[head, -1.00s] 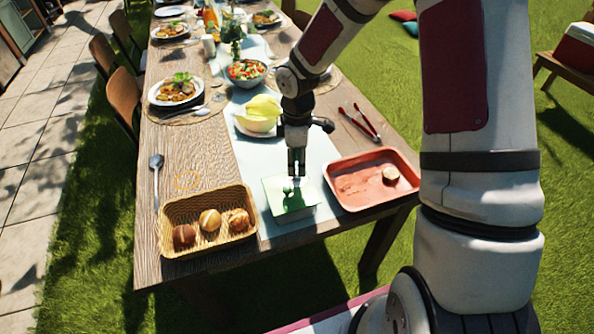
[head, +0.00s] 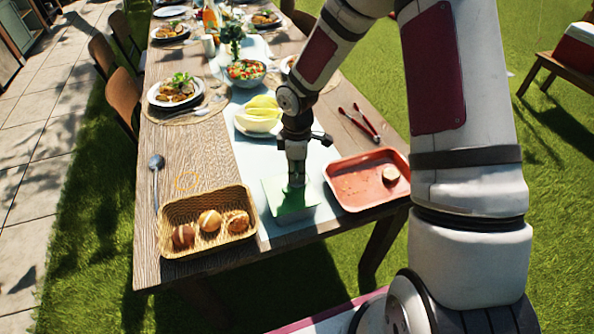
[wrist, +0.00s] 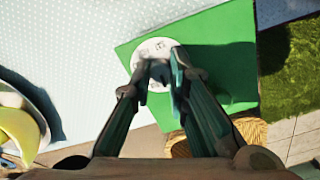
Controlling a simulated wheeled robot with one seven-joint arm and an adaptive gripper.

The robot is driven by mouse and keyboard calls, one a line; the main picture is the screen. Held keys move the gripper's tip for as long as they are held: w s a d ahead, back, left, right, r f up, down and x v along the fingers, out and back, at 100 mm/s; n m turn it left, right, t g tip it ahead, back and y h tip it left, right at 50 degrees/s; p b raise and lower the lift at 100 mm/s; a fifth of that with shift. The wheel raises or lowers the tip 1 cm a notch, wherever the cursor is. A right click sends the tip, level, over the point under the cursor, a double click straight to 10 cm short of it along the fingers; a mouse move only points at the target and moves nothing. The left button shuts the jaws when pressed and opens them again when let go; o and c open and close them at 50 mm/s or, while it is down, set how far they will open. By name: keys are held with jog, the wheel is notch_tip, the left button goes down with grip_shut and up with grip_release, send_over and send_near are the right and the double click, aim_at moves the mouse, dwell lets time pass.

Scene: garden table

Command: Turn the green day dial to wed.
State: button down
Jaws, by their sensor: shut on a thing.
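The green day dial (head: 290,212) is a box with a green top on the pale runner near the table's front edge. In the wrist view its green top (wrist: 215,62) bears a round white disc (wrist: 147,50) with small markings that I cannot read. My gripper (head: 296,184) points straight down onto the top of the box. In the wrist view the fingers of my gripper (wrist: 160,74) are closed over the disc's middle, shut on the dial's knob, which they mostly hide. I cannot tell which day the dial points to.
A wicker basket of rolls (head: 165,238) stands to the left and a red tray (head: 350,189) close to the right. Behind are a plate of yellow food (head: 259,113), a salad bowl (head: 246,74) and red tongs (head: 358,121). Bare wood lies left of the runner.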

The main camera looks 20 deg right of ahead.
jog(key=shift+m, duration=0.5)
jog(key=m, duration=0.2)
jog(key=shift+m, duration=0.3)
jog(key=m, duration=0.4)
jog(key=shift+m+b, duration=0.3)
jog(key=shift+b, duration=0.05)
jog(key=m, duration=0.3)
jog(key=shift+m, duration=0.3)
jog(key=shift+m+b, duration=0.3)
jog(key=shift+m, duration=1.7)
jog(key=c, duration=1.5)
grip_release()
